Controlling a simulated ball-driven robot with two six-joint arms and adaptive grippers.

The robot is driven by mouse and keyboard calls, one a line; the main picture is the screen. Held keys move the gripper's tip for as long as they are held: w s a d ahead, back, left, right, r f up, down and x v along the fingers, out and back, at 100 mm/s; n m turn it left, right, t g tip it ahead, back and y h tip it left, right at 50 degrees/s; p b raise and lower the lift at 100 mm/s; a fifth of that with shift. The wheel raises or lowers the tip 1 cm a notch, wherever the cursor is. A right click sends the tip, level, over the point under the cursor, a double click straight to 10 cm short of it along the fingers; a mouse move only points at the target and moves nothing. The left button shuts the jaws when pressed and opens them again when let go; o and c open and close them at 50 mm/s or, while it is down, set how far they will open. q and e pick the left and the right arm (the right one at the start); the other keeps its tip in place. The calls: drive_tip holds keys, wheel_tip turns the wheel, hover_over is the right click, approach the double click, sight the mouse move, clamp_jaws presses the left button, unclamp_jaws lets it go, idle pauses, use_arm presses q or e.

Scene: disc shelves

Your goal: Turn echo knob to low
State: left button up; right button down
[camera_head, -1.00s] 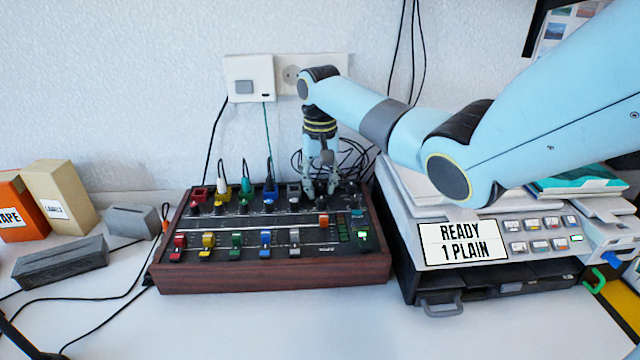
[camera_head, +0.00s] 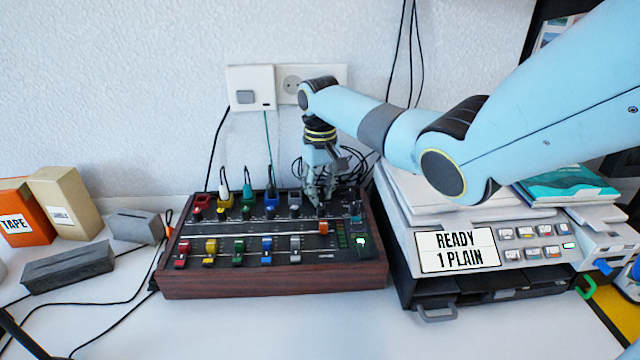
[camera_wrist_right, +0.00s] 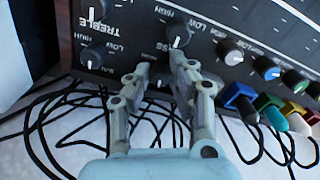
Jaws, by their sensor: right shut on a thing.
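The mixer (camera_head: 275,281) is a black panel in a wooden case on the table, with several knobs and coloured sliders. My right gripper (camera_head: 319,201) points down on its upper right part. In the right wrist view the gripper (camera_wrist_right: 160,68) has its fingers close together against the panel, shut on a small dark knob that they mostly hide. A dark knob with a white pointer (camera_wrist_right: 178,36) stands just beyond the fingertips. Labels TREBLE, LOW and HIGH are readable nearby; I cannot read an echo label. My left gripper is not in view.
A grey machine (camera_head: 510,285) with a READY 1 PLAIN display stands close on the right. Cables are plugged in along the mixer's back edge. A tape box (camera_head: 22,222), a labels box (camera_head: 66,203) and grey blocks (camera_head: 68,268) are at left.

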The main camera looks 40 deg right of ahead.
drive_tip(key=shift+r+n+p, duration=0.1)
drive_tip(key=shift+n+p, duration=0.85)
drive_tip(key=shift+n, duration=1.25)
drive_tip(key=shift+w, duration=0.1)
drive_tip(key=c, duration=1.5)
unclamp_jaws()
